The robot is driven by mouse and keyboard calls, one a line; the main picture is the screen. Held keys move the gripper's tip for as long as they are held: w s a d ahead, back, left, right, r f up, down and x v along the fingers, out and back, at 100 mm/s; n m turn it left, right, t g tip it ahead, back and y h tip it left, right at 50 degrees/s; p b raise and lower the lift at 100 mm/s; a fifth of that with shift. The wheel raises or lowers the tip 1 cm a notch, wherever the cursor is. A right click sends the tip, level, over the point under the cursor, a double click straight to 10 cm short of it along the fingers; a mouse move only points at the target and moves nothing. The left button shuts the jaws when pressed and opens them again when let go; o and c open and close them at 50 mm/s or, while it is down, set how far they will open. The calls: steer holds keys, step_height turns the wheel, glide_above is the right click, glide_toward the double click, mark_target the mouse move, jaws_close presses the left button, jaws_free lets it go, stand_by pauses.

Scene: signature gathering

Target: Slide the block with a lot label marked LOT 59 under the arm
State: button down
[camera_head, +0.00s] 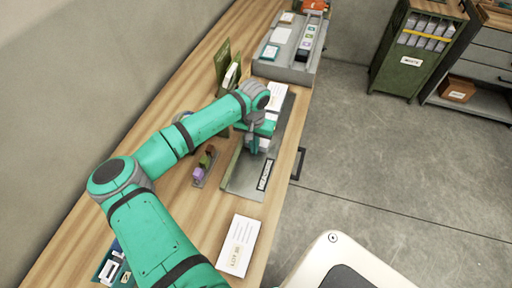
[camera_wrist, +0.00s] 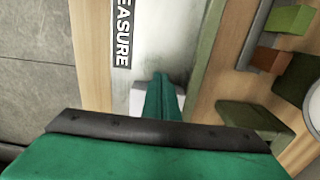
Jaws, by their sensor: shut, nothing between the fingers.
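My gripper (camera_head: 256,148) is shut and empty, pointing down over the grey measuring plate (camera_head: 242,178), which carries a MEASURE label (camera_head: 265,175). In the wrist view the green fingers (camera_wrist: 160,95) stand in front of a pale block (camera_wrist: 181,101), mostly hidden behind them; I cannot tell whether they touch. A white block (camera_head: 238,246) with a printed lot label lies flat on the bench at the near side; its number is too small to read surely. Another white labelled piece (camera_head: 278,92) lies beyond my gripper. No measuring arm can be made out clearly.
A small rack with coloured blocks (camera_head: 204,166) stands left of the plate. A green upright holder (camera_head: 224,70) stands farther back. A grey tray (camera_head: 290,70) with papers sits at the far end. Bare wood lies between the plate and the near white block.

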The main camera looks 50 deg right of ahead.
steer(key=shift+a, duration=0.1)
steer(key=shift+s+a, duration=0.2)
steer(key=shift+a, duration=0.3)
steer(key=shift+s+a+r, duration=0.1)
steer(key=shift+s+a, duration=0.15)
steer(key=shift+a, duration=0.4)
steer(key=shift+s+a, duration=0.25)
steer(key=shift+a, duration=0.35)
step_height(320, 180, up, 10)
